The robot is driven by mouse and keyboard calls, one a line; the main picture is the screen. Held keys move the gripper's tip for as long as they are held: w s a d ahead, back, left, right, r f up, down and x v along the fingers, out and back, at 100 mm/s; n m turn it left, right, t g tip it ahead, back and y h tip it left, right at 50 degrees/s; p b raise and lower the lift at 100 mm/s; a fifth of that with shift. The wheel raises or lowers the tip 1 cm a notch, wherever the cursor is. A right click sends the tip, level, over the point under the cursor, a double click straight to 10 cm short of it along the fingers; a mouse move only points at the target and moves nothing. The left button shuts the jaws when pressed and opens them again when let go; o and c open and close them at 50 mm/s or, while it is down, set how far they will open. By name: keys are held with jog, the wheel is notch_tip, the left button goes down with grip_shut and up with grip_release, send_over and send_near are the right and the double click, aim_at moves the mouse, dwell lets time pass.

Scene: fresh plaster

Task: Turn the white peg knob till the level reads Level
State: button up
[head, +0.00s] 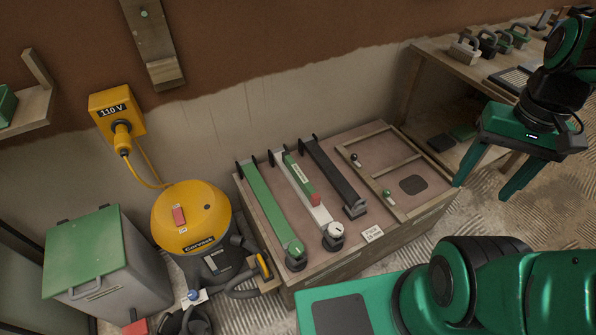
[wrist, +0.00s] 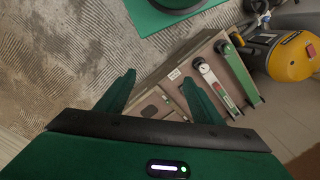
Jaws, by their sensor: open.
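The white peg knob (head: 333,232) sits on a dark base at the near end of a white bar (head: 319,213), on the low wooden bench; it also shows in the wrist view (wrist: 198,63). A green level (head: 296,171) with a red end lies along the white bar. Its small label is too small to read. My gripper (head: 488,182) is open and empty in the air to the right of the bench, well apart from the knob. In the wrist view its two fingers (wrist: 160,80) are spread, with the bench beyond them.
A green bar with a green-topped knob (head: 293,248) lies left of the white bar, a black bar (head: 330,175) right of it. A wooden frame (head: 385,165) lies farther right. A yellow vacuum (head: 190,215) and grey bin (head: 120,270) stand left. A tool shelf (head: 440,55) stands back right.

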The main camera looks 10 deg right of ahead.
jog(key=shift+w+f, duration=0.25)
jog(key=shift+w, duration=0.35)
